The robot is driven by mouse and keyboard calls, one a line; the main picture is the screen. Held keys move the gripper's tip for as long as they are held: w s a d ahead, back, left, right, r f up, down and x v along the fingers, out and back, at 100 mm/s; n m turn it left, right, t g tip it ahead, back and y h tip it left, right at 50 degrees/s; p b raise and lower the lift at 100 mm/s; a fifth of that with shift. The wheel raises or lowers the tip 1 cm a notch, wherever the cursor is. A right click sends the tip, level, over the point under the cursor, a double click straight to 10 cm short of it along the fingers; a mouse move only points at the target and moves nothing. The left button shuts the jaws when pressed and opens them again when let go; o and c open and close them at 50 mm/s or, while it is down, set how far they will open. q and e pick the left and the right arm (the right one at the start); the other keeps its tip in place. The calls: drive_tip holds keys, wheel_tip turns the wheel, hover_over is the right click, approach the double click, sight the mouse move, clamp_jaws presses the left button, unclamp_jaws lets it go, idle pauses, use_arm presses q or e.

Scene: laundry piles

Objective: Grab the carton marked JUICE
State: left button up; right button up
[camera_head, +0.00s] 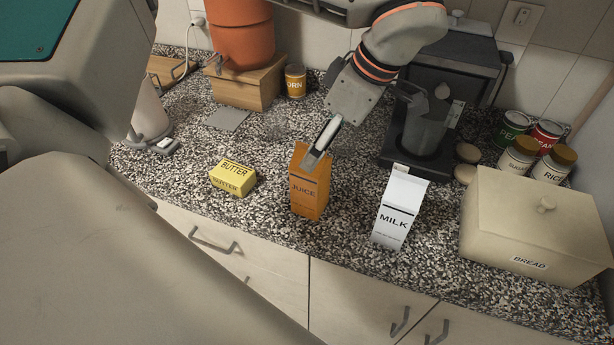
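The orange carton marked JUICE (307,196) stands upright on the speckled counter near its front edge. A pale finger overlaps the upper part of the carton. The other finger is not clearly visible, so I cannot tell whether it is open or shut, or touching the carton.
A white MILK carton (396,212) stands to the right and a yellow BUTTER block (233,176) lies to the left. A cream BREAD box (530,225) is at right. A dark coffee machine (450,85) stands behind.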

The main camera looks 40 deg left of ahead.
sight(311, 180)
use_arm(q)
drive_tip(key=p+x, duration=0.1)
drive_tip(key=x, duration=0.6)
drive_tip(key=shift+d, duration=0.2)
drive_tip(key=shift+s+f, duration=0.1)
clamp_jaws()
